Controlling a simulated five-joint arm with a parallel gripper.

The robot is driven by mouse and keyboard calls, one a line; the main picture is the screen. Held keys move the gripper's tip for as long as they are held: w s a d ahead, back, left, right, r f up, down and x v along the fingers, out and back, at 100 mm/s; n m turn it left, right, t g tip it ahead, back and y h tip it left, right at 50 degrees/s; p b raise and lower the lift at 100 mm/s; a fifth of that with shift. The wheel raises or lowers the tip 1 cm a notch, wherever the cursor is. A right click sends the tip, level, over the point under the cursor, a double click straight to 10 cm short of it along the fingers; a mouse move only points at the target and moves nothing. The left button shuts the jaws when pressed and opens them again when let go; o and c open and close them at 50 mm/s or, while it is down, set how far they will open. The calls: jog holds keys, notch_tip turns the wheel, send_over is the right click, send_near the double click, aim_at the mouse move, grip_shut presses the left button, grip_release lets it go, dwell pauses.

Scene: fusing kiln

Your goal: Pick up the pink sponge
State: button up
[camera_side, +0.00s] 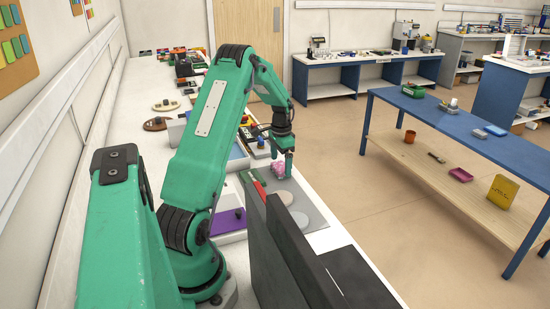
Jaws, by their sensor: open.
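The pink sponge (278,168) is a small pink lump on the white bench, toward its right edge. It is partly hidden behind my gripper. My gripper (286,166) is the green end of my arm and points down at the sponge, overlapping it in this view. The jaws are open. I cannot tell whether the sponge lies between the fingers or just behind them.
Dark upright panels (300,250) stand in front, close to the sponge. A purple sheet (228,221) lies nearer my base.

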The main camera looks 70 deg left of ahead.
jog(key=shift+f, duration=1.1)
jog(key=shift+c, duration=0.2)
jog(key=c, duration=1)
